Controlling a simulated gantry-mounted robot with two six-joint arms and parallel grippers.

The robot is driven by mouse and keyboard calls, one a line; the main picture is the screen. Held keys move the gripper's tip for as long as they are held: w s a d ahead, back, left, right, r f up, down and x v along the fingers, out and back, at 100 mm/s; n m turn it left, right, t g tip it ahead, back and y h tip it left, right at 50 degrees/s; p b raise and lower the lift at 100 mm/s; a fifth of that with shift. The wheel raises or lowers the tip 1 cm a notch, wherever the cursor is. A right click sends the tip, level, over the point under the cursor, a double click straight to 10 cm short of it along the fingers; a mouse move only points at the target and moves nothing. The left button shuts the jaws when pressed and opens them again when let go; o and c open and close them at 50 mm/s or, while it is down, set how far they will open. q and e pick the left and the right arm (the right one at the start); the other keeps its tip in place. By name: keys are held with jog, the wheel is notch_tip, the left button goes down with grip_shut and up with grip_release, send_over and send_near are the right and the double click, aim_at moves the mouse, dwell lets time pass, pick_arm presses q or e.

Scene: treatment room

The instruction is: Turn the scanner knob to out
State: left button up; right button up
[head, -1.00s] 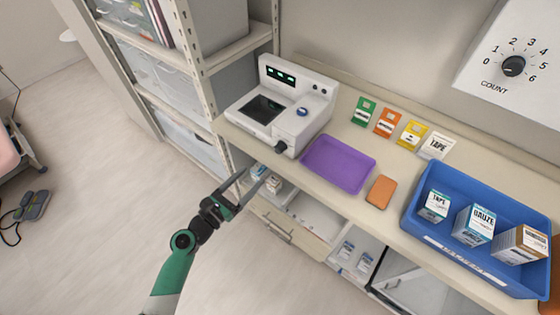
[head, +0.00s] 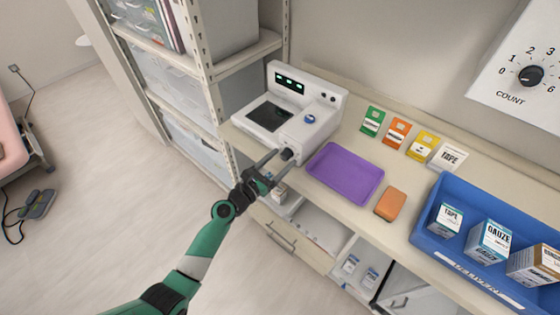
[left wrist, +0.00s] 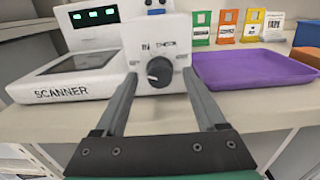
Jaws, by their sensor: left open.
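The white scanner (head: 311,112) stands at the left end of the counter. Its dark knob (head: 287,154) is on the front face; in the left wrist view the knob (left wrist: 159,72) shows a pale pointer mark and small labels above it, of which the left one seems to read "IN". My left gripper (head: 272,161) is open in front of the knob. In the left wrist view the fingers of my left gripper (left wrist: 160,85) stand on either side of the knob, apart from it as far as I can tell. My right gripper is not in view.
A purple tray (head: 345,173) lies right of the scanner, with an orange block (head: 390,203) beside it. A blue bin (head: 480,262) holds boxes farther right. A metal shelf (head: 200,75) stands left of the scanner. Open floor (head: 110,230) lies at left.

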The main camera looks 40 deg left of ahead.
pick_arm(q)
grip_shut()
